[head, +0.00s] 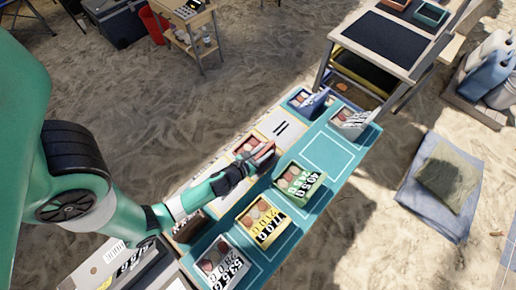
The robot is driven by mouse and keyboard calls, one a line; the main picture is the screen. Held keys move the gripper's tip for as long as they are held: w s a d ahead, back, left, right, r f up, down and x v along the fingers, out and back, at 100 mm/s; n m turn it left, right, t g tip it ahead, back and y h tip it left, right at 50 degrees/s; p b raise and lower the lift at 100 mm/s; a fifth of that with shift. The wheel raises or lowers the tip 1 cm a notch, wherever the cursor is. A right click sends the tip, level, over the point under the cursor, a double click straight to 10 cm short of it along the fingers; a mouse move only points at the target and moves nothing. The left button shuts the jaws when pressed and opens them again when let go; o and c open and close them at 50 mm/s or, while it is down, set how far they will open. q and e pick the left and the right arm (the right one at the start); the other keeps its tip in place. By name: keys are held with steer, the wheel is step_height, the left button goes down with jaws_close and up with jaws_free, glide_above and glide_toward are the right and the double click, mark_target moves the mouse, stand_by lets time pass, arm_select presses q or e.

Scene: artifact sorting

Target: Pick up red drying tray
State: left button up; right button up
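A small red tray (244,143) holding roundish brown pieces sits on the long table, partly hidden by my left gripper. My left gripper (264,156) reaches in from the left, its fingers over the near right side of the red tray. Whether the fingers are closed on the tray's edge or only beside it is not clear. My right gripper is not in view.
Several other labelled trays stand on the teal and white table mat (328,152): a blue one (296,98), a white one (343,118), a green one (289,177) and a yellow one (251,213). Another white tray (209,258) stands at the near end.

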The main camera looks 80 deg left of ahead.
arm_select(q)
jaws_close()
stand_by(1.1)
